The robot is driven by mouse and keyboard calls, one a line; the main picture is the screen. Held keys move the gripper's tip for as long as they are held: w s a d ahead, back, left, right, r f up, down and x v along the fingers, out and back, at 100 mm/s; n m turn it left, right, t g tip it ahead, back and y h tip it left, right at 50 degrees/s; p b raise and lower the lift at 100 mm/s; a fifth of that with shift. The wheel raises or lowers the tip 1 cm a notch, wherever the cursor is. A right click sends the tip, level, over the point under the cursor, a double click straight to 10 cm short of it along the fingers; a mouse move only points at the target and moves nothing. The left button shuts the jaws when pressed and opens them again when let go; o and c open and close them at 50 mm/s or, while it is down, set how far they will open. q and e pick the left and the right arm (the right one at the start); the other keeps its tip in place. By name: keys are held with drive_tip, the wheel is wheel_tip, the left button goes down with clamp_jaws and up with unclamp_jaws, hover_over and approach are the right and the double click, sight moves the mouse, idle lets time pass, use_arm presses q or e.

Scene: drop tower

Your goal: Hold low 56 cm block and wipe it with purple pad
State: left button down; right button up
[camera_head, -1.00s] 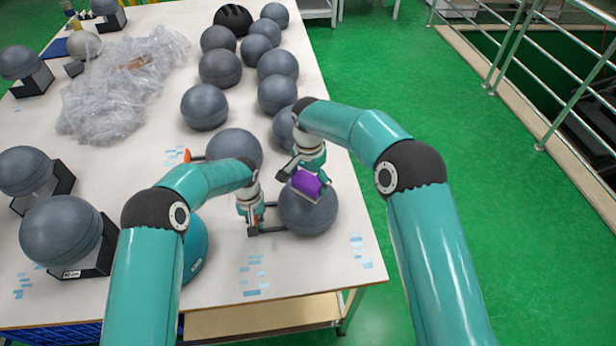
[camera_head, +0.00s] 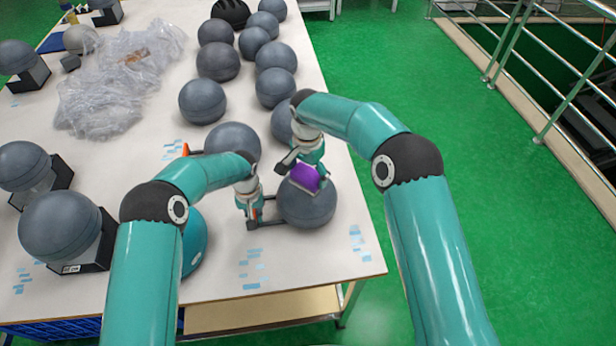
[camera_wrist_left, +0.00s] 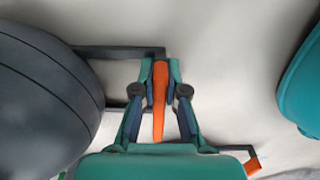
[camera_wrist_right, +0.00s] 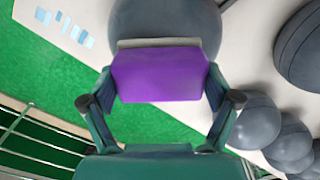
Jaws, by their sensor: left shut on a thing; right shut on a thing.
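A dark grey ball-shaped block (camera_head: 309,207) stands near the table's front right. A dark bracket with an orange grip bar (camera_wrist_left: 159,110) extends from its left side. My left gripper (camera_head: 252,222) is shut on that bar. Any height label on this block is hidden. My right gripper (camera_head: 303,172) is shut on the purple pad (camera_head: 305,179) at the block's top. In the right wrist view, the purple pad (camera_wrist_right: 158,76) spans between my fingers and its pale edge lies against the grey ball (camera_wrist_right: 170,18). Exact contact is hard to tell.
A teal ball (camera_head: 194,243) sits left of my left gripper, partly behind my arm. Several grey balls, including one (camera_head: 203,101), stand along the table's right side. Others rest on black stands at left. Crumpled clear plastic (camera_head: 110,95) lies behind.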

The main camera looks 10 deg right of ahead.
drive_tip(key=shift+w+f, duration=0.1)
drive_tip(key=shift+w, duration=2.05)
drive_tip(key=shift+r, duration=0.2)
wheel_tip(320, 180, up, 7)
drive_tip(key=shift+f, duration=0.15)
drive_tip(key=shift+f, duration=2.6)
drive_tip(key=shift+f, duration=0.85)
